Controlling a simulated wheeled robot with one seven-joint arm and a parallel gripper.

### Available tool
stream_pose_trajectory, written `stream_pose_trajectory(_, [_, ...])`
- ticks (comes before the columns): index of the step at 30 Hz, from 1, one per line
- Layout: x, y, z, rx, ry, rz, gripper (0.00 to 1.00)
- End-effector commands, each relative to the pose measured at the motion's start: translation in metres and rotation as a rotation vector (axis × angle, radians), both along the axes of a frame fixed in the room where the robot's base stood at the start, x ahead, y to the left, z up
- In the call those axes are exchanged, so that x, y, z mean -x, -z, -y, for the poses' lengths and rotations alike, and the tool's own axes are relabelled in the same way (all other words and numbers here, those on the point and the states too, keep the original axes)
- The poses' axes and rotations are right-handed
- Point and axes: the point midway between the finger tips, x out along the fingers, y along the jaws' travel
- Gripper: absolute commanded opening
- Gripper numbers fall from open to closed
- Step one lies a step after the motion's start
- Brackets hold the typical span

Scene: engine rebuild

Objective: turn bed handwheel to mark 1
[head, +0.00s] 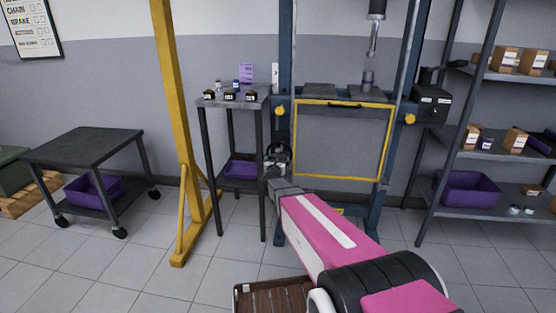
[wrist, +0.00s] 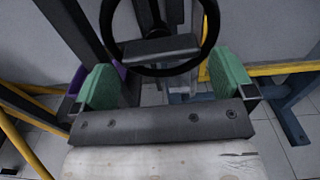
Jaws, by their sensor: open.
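The bed handwheel (wrist: 213,30) shows in the wrist view as a dark round rim at the top centre, its upper part cut off by the frame. In the head view it is a small dark ring (head: 279,152) at the left post of the press, partly hidden by my gripper. My gripper (wrist: 165,82) is open, with one green pad on each side of the wheel's lower rim. No contact between pads and rim can be made out. In the head view my gripper (head: 275,168) is small and dark. I cannot make out mark 1 in either view.
The blue press frame (head: 284,60) carries a yellow-edged guard (head: 344,179) right of the wheel. A small side table (head: 233,102) with several small items stands left of it. A yellow post (head: 172,90) stands farther left. The tiled floor (head: 130,265) at front left is clear.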

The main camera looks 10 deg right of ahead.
Motion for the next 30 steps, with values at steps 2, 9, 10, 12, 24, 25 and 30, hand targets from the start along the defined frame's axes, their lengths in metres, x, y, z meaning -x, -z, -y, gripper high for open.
stream_pose_trajectory(2, [-0.015,0.001,0.004,0.001,0.000,0.001,1.00])
stream_pose_trajectory(9, [-0.027,0.000,0.009,0.001,-0.001,-0.001,1.00])
stream_pose_trajectory(10, [-0.027,0.000,0.009,0.001,-0.001,-0.001,1.00])
stream_pose_trajectory(12, [-0.026,0.000,0.009,0.001,-0.001,-0.001,1.00])
stream_pose_trajectory(24, [-0.026,0.000,0.008,0.004,-0.001,-0.001,0.61])
stream_pose_trajectory(25, [-0.026,0.000,0.008,0.006,-0.001,-0.002,0.61])
stream_pose_trajectory(30, [-0.026,0.000,0.009,0.042,0.000,-0.014,0.61])
